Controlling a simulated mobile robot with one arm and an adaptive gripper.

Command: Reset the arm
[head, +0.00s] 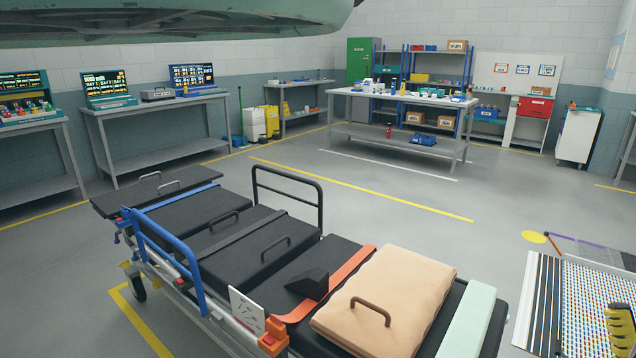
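My arm and my gripper cannot be made out in the head view. The black stretcher (255,237) stands in the foreground, with a blue side rail (165,250) and a black rail on its far side. A tan cushion (390,290) with a brown handle lies on its near end. A pale green block (469,322) lies beside the cushion, to its right. An orange strap (350,268) crosses the stretcher next to a black wedge.
A ramp (590,300) with a dotted surface lies at the lower right, beside a yellow-and-black part (620,325). A pale green panel (180,18) overhangs the top left. Workbenches (400,100) line the back. Open grey floor (400,215) lies behind the stretcher.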

